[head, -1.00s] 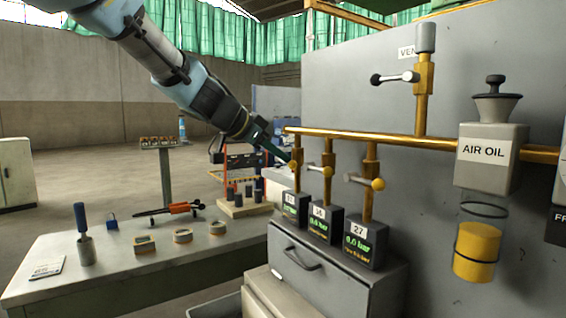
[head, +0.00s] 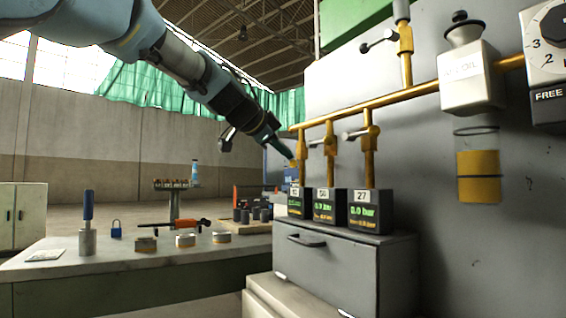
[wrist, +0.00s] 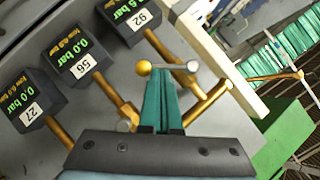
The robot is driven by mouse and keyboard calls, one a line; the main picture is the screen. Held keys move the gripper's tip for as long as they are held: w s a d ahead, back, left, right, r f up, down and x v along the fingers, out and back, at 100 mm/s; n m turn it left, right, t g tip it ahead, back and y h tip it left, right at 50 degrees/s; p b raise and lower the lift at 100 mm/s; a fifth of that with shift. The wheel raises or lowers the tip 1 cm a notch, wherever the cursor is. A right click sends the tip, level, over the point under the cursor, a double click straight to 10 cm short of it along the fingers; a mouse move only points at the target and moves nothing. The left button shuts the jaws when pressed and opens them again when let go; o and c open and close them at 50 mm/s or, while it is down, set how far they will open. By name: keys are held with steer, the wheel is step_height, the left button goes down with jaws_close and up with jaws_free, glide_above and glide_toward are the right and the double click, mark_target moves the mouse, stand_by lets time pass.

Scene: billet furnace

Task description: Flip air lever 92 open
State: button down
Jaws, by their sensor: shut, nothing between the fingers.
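Air lever 92 (wrist: 172,67) is a short silver bar with a round silver end and a gold ball. In the wrist view it lies across the picture at my fingertips, above its gauge box's pipe. Gauge box 92 (wrist: 128,20) is at the top, its readout partly cut off. In the head view my gripper (head: 286,153) is by the leftmost valve, which it partly hides. My gripper (wrist: 160,75) is shut and empty, with teal fingers close to the bar. I cannot tell whether they touch it.
Gauge boxes 56 (wrist: 72,68) and 27 (wrist: 30,104) stand beside it, each with a gold pipe and lever. The gold manifold (head: 370,106) runs above. A grey drawer cabinet (head: 345,265) is below. A workbench (head: 130,262) with small parts is at left.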

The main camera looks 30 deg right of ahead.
steer(key=f+m+t+b, duration=0.1)
steer(key=b, duration=0.5)
steer(key=w+f+m+t+h+b, duration=0.1)
steer(key=m+b, duration=0.1)
steer(key=b, duration=0.4)
steer(key=m+t+h+b, duration=0.1)
steer(key=m+b, duration=0.1)
steer(key=b, duration=0.4)
steer(key=shift+w+d+f+t, duration=0.1)
steer(key=shift+w+f+t, duration=0.1)
steer(key=shift+f+t, duration=0.15)
steer(key=shift+s, duration=0.1)
